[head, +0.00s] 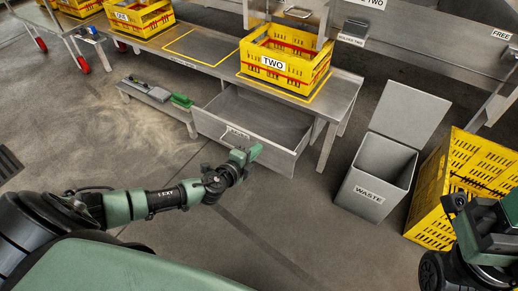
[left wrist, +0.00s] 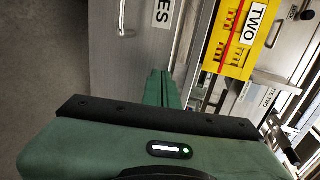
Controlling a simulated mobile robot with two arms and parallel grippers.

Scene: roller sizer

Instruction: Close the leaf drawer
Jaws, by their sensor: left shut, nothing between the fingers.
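The leaf drawer (head: 270,149) is a grey metal drawer under the workbench, pulled out, with its inside visible and looking empty. Its front carries a white label, partly hidden in the head view. In the left wrist view, the drawer front (left wrist: 139,62) shows a label ending in "ES" and a bar handle (left wrist: 180,32). My left gripper (head: 248,155) is shut and empty in front of the drawer front, near its label. Its green fingers (left wrist: 162,88) overlap the drawer front in the wrist view; I cannot tell whether they touch it.
Yellow crate TWO (head: 284,62) stands on the workbench (head: 210,47) above the drawer. An open grey WASTE bin (head: 374,180) and a yellow crate (head: 470,175) stand at right. Floor in front is clear.

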